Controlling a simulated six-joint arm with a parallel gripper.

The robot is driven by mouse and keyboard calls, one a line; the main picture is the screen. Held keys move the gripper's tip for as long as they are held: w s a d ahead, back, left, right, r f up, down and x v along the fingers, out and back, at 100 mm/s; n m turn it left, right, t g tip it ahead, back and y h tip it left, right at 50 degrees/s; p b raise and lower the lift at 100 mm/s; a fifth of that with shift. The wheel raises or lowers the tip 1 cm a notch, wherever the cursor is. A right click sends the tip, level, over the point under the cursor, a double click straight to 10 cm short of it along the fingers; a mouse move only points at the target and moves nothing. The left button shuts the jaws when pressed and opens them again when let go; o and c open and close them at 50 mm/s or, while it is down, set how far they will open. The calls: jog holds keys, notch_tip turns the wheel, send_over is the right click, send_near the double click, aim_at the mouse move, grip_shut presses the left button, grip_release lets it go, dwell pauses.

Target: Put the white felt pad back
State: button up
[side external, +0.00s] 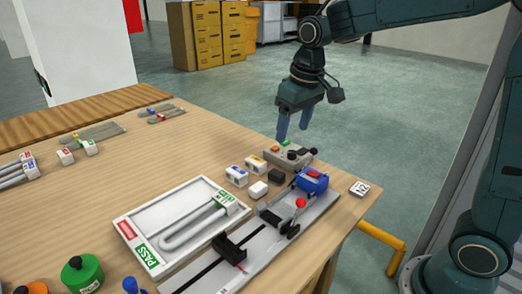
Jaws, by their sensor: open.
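A small plain white block (258,189), which looks like the white felt pad, lies on the wooden table near the upper right corner of the white tray. A black block (276,176) lies just behind and to its right. My gripper (293,130) is open and empty, with its blue-grey fingers pointing down. It is in the air above and behind the grey control box, apart from the pad. I cannot tell its exact height.
The white tray (126,216) holds a grey U-shaped tube. Beside it are a grey rail fixture with a red-knobbed lever (300,203) and a blue device (312,182). Two labelled white blocks (237,176) sit behind the pad. The grey control box (283,158) is near the table edge.

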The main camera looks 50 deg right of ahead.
jog(key=s+t, duration=0.3)
jog(key=s, duration=1.8)
jog(key=shift+s+a+r, duration=0.15)
jog(key=shift+s+r, duration=0.25)
jog(key=shift+r, duration=0.05)
